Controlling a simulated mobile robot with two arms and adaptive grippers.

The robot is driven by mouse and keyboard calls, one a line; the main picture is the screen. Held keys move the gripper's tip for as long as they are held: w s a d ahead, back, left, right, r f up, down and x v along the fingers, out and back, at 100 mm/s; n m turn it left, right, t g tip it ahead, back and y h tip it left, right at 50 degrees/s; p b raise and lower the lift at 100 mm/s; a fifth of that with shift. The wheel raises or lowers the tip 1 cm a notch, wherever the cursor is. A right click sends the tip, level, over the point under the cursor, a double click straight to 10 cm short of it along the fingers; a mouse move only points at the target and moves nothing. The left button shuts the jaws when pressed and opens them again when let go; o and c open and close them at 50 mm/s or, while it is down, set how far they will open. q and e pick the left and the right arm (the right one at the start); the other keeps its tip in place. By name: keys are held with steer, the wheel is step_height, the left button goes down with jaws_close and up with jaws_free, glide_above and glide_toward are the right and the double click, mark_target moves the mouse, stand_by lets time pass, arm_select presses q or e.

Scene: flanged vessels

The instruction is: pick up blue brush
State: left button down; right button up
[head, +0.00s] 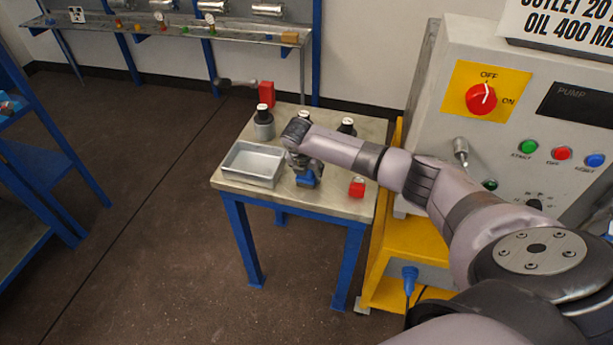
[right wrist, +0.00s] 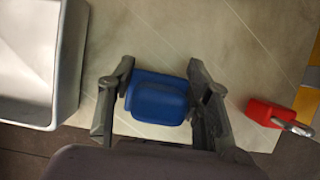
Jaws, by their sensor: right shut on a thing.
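The blue brush (head: 306,180) is on or just above the small table, under my right wrist. In the right wrist view its blue body (right wrist: 157,98) lies between the two fingers. My right gripper (right wrist: 160,88) is shut on it, with a finger at each side. In the head view my right gripper (head: 305,172) is partly hidden by my wrist. I cannot tell whether the brush touches the tabletop. My left gripper is not in view.
A grey tray (head: 233,178) stands left of the brush on the table (head: 335,204). A red object (head: 357,187) lies to the right. Black-topped vessels (head: 264,124) stand behind. A control panel (head: 537,120) rises at right.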

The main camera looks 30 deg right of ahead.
steer(key=shift+c, duration=1)
steer(key=shift+r, duration=0.1)
steer(key=shift+w+r, duration=0.1)
steer(key=shift+r, duration=0.15)
step_height(320, 180, up, 19)
steer(key=b, duration=0.1)
steer(key=shift+r+b, duration=0.2)
steer(key=shift+b, duration=0.2)
